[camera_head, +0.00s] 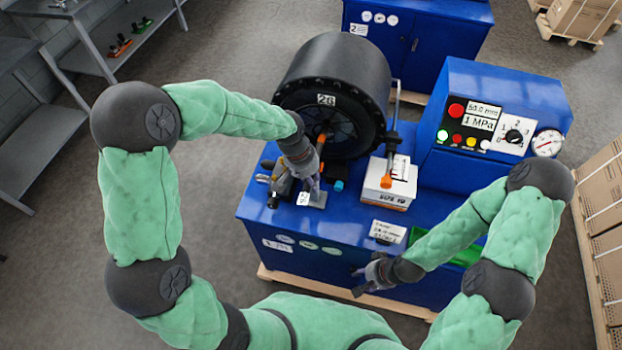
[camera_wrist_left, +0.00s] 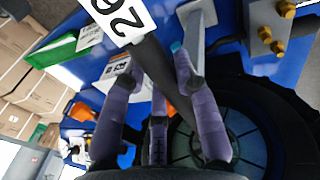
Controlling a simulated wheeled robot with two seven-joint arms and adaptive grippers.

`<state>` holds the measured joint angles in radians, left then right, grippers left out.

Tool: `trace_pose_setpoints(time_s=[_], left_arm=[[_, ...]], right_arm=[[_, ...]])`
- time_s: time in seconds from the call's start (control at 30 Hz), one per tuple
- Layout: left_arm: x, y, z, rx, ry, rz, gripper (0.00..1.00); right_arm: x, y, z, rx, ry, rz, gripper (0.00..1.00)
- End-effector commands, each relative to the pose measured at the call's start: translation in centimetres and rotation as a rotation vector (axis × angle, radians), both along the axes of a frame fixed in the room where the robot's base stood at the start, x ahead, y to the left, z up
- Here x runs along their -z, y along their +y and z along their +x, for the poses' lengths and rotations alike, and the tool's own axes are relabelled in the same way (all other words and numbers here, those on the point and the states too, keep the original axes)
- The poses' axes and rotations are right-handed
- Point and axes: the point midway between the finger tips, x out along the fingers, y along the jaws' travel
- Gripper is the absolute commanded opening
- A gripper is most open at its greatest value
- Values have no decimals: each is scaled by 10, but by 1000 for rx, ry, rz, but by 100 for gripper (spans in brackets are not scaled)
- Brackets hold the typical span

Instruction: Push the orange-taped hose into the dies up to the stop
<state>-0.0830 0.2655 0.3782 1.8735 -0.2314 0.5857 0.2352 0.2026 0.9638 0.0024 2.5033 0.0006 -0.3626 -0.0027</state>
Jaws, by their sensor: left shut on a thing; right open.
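The crimper's black drum (camera_head: 335,70) stands on the blue bench, with its round die opening (camera_head: 340,125) facing front. My left gripper (camera_head: 312,190) is in front of the opening at its lower left. It is shut on what I take to be the orange-taped hose; an orange piece (camera_head: 322,140) shows just above the gripper and also between the fingers in the left wrist view (camera_wrist_left: 171,108). The hose is mostly hidden, and I cannot tell how deep it sits. My right gripper (camera_head: 360,285) is open and empty near the bench's front edge.
A control panel (camera_head: 490,120) stands at the right of the bench. A white box marked SIZE 19 (camera_head: 396,198) sits before the drum, below an orange-tipped rod (camera_head: 386,181). A metal fixture (camera_head: 278,185) is left of my left gripper. A green tray (camera_head: 465,253) lies right.

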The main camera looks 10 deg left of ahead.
Motion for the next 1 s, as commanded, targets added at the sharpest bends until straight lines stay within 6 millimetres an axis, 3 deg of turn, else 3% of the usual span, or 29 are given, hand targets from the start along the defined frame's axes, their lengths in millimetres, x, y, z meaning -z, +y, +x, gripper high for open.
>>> trace_pose_setpoints(time_s=[0.47, 0.5, 0.57, 0.6, 0.83, 1.0], left_arm=[[-8, 1, 4, -2, 3, -1, 0], [-8, 1, 4, -2, 3, -1, 35], [-8, 0, 4, -2, 3, -1, 52], [-8, 0, 4, -2, 4, -1, 57], [-7, 0, 2, -1, 8, 0, 57], [-6, 0, 1, -1, 13, 0, 100]], right_arm=[[-6, 0, 0, 0, 0, 0, 44], [-6, 0, 0, 0, 0, 0, 44], [-6, 0, 0, 0, 0, 0, 44], [-6, 0, 0, 0, 0, 0, 44], [-6, 0, 0, 0, 0, 0, 44], [-6, 0, 0, 0, 0, 0, 44]])
